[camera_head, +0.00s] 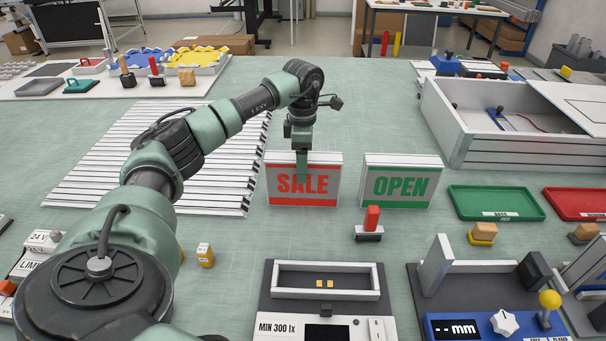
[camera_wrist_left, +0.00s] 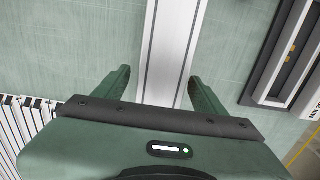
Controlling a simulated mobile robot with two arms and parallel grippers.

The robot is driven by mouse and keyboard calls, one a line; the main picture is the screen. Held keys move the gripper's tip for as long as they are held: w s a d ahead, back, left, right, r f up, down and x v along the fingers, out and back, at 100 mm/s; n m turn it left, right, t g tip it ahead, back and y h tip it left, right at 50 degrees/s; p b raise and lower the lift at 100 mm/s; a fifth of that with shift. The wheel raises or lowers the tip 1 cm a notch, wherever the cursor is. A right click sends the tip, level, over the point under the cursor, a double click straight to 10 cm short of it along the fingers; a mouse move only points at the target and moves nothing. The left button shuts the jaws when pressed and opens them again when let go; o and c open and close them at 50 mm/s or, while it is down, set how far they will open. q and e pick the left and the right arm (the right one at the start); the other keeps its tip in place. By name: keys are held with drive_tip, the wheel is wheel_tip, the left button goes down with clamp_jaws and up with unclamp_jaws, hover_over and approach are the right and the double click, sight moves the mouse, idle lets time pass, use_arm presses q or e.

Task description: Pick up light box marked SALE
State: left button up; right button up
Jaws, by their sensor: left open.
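The light box marked SALE (camera_head: 330,190) stands upright on the green table, with red letters on a pale face and a red strip along its bottom. My left gripper (camera_head: 302,168) is at its top edge, and one finger hangs in front of its face. In the left wrist view, the box's pale top (camera_wrist_left: 172,45) runs between the two open fingers (camera_wrist_left: 158,80), with a small gap visible on each side. I cannot tell whether either finger touches it. My right gripper is not shown.
A light box marked OPEN (camera_head: 401,184) stands just right of the SALE box. Slatted white panels (camera_head: 150,165) lie to the left. A light-testing station (camera_head: 325,305) is in front, with a red-handled tool (camera_head: 371,220) near it. Green (camera_head: 497,204) and red trays lie at right.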

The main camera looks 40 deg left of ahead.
use_arm(q)
drive_tip(key=shift+f, duration=1.55)
clamp_jaws()
drive_tip(key=shift+r, duration=0.1)
drive_tip(key=shift+w, duration=0.1)
